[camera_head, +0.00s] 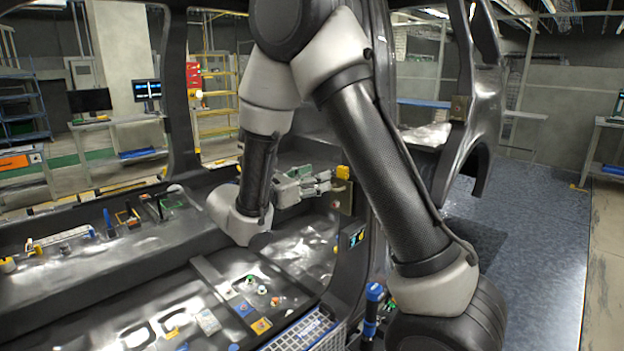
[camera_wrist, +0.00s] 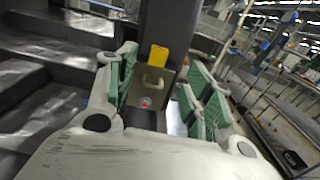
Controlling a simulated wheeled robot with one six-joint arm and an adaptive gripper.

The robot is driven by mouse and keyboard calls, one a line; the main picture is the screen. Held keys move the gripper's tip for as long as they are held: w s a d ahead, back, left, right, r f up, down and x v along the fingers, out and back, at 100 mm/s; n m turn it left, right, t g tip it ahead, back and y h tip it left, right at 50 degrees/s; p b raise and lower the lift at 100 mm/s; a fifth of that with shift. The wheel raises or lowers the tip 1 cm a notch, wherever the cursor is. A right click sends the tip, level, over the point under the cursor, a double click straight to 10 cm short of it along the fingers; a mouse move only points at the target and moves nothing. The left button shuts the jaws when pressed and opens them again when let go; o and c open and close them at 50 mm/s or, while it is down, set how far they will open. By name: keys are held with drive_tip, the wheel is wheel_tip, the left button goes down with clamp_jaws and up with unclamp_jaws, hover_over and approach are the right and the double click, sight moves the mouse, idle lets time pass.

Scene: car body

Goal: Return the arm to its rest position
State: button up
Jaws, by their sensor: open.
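My arm reaches up from the lower right of the head view, bends at the top and comes down inside the car body. My gripper (camera_head: 318,183) is level beside the car's door pillar, pointing right. In the wrist view my gripper (camera_wrist: 163,85) is open, its green-padded fingers apart. The yellow piece also shows near the fingertips in the head view (camera_head: 343,172). I cannot tell whether the fingers touch the box.
The car body's dark pillar (camera_head: 178,95) and rear frame (camera_head: 468,130) surround the arm. Small parts and tools lie on the car floor (camera_head: 120,300). A blue-handled tool (camera_head: 373,300) stands near my arm's base. Open blue floor (camera_head: 540,240) lies at right.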

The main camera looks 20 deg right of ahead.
drive_tip(key=s+d+f+m+g+y, duration=0.25)
drive_tip(key=s+m+g+y, duration=0.2)
drive_tip(key=s, duration=0.35)
drive_tip(key=s+d+f+m+g+y, duration=0.2)
drive_tip(key=s+f+m+g+y, duration=0.15)
drive_tip(key=s+m, duration=0.3)
drive_tip(key=s+r+m+t+y, duration=0.6)
drive_tip(key=s+r+m+y, duration=0.3)
drive_tip(key=s+r+m, duration=0.1)
drive_tip(key=shift+s+a+m, duration=0.2)
drive_tip(key=shift+s+m, duration=0.3)
drive_tip(key=shift+s, duration=0.65)
drive_tip(key=shift+d, duration=0.1)
